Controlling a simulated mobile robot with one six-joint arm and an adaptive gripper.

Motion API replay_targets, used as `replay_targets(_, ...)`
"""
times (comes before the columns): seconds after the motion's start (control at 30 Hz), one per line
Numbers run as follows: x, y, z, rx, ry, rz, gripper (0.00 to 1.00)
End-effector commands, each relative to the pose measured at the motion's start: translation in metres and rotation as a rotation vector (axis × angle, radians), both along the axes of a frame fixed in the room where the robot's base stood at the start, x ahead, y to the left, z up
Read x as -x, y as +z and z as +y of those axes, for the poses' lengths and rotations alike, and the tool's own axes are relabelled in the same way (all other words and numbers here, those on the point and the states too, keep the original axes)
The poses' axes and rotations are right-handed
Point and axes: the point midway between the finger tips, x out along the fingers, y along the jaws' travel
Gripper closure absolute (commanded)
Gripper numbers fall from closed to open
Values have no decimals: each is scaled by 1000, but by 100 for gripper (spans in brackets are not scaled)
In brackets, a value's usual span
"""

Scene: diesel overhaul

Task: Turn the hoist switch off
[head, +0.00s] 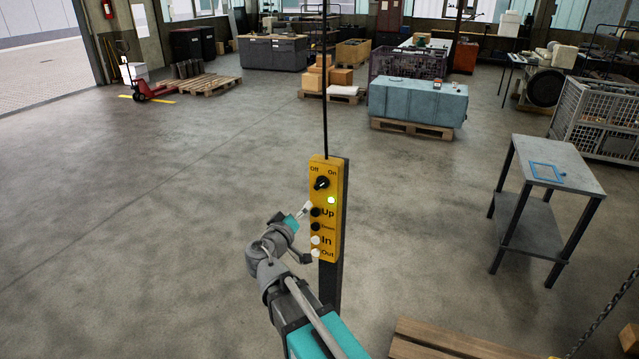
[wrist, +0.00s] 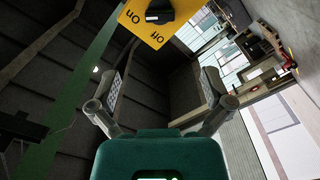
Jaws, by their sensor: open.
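The hoist switch is a black rotary knob (head: 322,183) near the top of a yellow hoist pendant (head: 330,236), below the labels Off and On. I cannot tell surely which label the knob points at. My gripper (head: 308,207) is left of the pendant, around the height of the Up button, lower than the knob. In the wrist view the gripper (wrist: 164,88) is open and empty, fingers wide apart. There the knob (wrist: 160,11) is at the top edge, partly cut off, beyond the fingertips and not between them.
The pendant hangs on a black cable (head: 325,80) against a dark post (head: 332,285). Black Up (head: 315,212) and Down buttons and white In and Out buttons lie below the knob. A grey table (head: 555,165) stands right; open floor (head: 180,210) lies left.

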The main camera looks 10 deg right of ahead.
Motion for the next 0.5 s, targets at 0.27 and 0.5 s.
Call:
replay_targets(0.27, -1, -1, -1, -1, -1, 1, 0)
replay_targets(0.5, -14, -1, -8, 0, -2, 2, 0)
